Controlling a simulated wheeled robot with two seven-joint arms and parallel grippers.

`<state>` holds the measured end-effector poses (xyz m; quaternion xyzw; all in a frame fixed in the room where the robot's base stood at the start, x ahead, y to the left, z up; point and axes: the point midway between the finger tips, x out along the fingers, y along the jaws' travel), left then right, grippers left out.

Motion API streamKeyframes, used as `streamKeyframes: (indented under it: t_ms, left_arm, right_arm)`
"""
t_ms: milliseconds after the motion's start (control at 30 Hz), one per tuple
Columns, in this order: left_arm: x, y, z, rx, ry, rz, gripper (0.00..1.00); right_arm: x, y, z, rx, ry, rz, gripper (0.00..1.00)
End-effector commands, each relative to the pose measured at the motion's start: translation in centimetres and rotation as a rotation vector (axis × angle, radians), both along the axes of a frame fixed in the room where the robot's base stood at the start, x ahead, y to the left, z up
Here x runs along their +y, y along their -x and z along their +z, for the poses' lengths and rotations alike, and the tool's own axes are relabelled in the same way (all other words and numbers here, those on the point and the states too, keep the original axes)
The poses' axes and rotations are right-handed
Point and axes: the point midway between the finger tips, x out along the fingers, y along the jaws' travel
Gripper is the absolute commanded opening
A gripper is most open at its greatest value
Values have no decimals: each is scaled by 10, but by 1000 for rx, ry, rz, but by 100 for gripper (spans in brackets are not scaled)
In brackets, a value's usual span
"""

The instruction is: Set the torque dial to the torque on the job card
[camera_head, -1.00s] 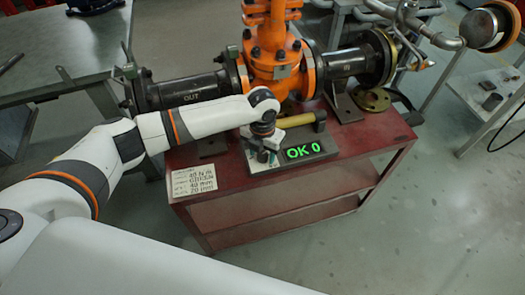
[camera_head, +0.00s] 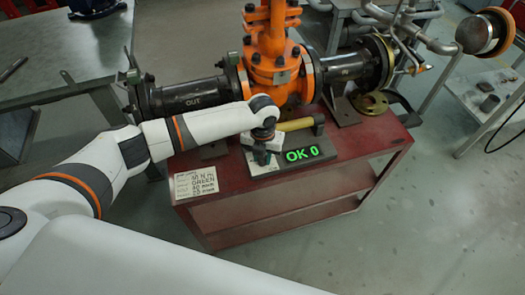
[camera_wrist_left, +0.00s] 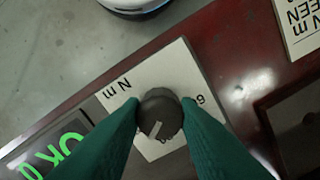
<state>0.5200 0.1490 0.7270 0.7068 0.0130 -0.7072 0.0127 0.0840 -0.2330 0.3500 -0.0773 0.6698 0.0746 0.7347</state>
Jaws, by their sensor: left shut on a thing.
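The torque dial (camera_wrist_left: 160,115) is a dark round knob with a pale pointer line, on a white plate (camera_wrist_left: 122,86) marked "N m" in the left wrist view. My left gripper (camera_wrist_left: 158,118) is shut on the knob, with a green finger on each side. The fingers cover much of the scale; a "9" or "6" shows at the right. In the head view my left gripper (camera_head: 264,153) is at the tool box, whose green display (camera_head: 303,154) reads "OK 0". The job card (camera_head: 195,184) lies on the red cart; its torque line is too small to read surely, a line below says "GREEN".
An orange gate valve (camera_head: 270,60) on a dark pipe stands behind the dial. A hammer with a yellow handle (camera_head: 297,124) lies behind the display.

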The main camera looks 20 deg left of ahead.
Motion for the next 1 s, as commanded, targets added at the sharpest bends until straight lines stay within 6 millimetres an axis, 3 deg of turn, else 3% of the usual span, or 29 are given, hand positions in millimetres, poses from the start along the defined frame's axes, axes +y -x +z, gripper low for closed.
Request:
streamKeyframes:
  t_ms: [33, 300, 1000]
  left_arm:
    - [0, 0, 6, 2, 1, 44, 6]
    - [0, 0, 5, 1, 0, 301, 6]
    - [0, -1, 4, 0, 0, 963, 6]
  right_arm:
    - [0, 0, 11, 0, 0, 0, 36]
    - [0, 0, 36, 0, 0, 0, 36]
    - [-3, 0, 85, 0, 4, 0, 36]
